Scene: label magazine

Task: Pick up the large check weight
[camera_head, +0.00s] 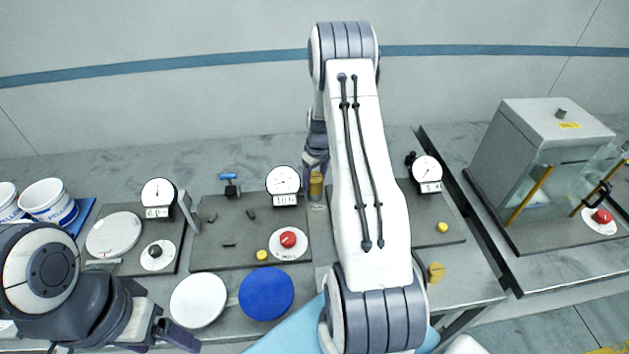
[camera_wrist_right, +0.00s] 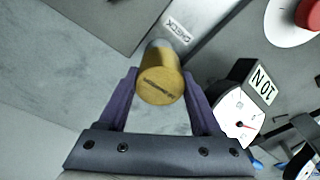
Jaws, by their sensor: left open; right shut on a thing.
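The large check weight is a brass-coloured cylinder (camera_wrist_right: 161,83) seen end-on in the right wrist view, between the two purple fingers of my right gripper (camera_wrist_right: 158,92). The fingers are shut on its sides. In the head view the weight (camera_head: 316,186) shows as a small brass shape beside my right arm, close to the back of the bench; the gripper there is partly hidden by the arm. I cannot tell whether its base touches the surface. My left gripper (camera_head: 165,338) is at the lower left, open and empty, partly cut off by the frame edge.
Other stations carry a dial (camera_head: 158,192) and a red knob (camera_head: 288,239). White and blue discs (camera_head: 266,293) lie in front. A glass-sided box (camera_head: 545,150) stands right.

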